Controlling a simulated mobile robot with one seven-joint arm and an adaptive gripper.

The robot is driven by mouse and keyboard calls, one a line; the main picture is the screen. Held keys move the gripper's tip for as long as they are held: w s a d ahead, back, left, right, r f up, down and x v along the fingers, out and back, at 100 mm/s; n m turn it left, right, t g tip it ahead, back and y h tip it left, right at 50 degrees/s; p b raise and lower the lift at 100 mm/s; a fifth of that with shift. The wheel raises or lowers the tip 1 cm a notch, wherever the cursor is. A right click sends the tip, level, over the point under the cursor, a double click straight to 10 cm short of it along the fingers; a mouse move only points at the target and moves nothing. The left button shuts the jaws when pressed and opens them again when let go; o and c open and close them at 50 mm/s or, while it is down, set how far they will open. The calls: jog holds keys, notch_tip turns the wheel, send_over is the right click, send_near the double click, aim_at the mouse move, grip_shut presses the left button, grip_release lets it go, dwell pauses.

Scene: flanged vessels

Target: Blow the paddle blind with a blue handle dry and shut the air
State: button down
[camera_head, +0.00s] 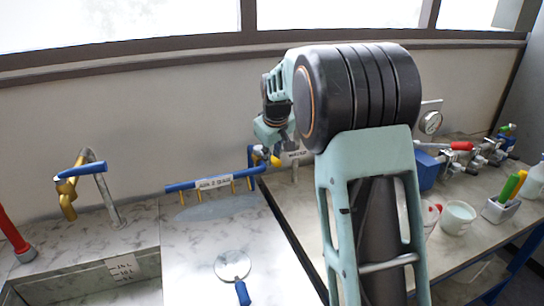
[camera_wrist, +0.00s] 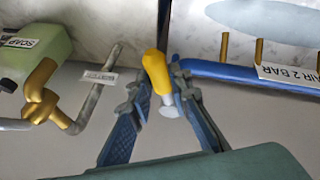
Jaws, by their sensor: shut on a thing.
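The paddle blind, a pale round disc (camera_head: 232,264) with a blue handle (camera_head: 242,293), lies on the marbled counter at the bottom of the head view. The blue air pipe (camera_head: 205,183), labelled "AIR 2 BAR", has several brass nozzles pointing down over a darker patch. It also shows in the wrist view (camera_wrist: 218,74). At its right end is a yellow valve lever (camera_head: 274,161). In the wrist view, my gripper (camera_wrist: 162,84) is shut on this yellow lever (camera_wrist: 154,64), with a finger on each side. Whether air flows, or the disc is wet, I cannot tell.
A brass tap (camera_head: 67,195) with a blue lever stands by the sink at left. A red handle (camera_head: 12,235) is farther left. On the right bench are a white cup (camera_head: 457,217), a gauge (camera_head: 430,122) and several fittings. A soap bottle (camera_wrist: 38,45) shows in the wrist view.

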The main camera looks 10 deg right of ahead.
jog(key=shift+d, duration=0.15)
jog(key=shift+w+d+n+g+y+p, duration=0.2)
jog(key=shift+w+d+n+y+p, duration=0.45)
jog(key=shift+n, duration=0.8)
jog(key=shift+w+d+n+g+y+p, duration=0.2)
jog(key=shift+w+d+n+y+p, duration=0.35)
jog(key=shift+n, duration=0.95)
jog(key=shift+w+d+n+g+y+p, duration=0.2)
jog(key=shift+w+d+n+y+p, duration=0.2)
jog(key=shift+w+d+n+y, duration=0.75)
jog(key=shift+s+a+n+h, duration=0.15)
jog(key=shift+a+n+h, duration=0.2)
jog(key=shift+h, duration=0.1)
jog(key=c, duration=1.8)
grip_release()
jog(key=shift+o, duration=0.2)
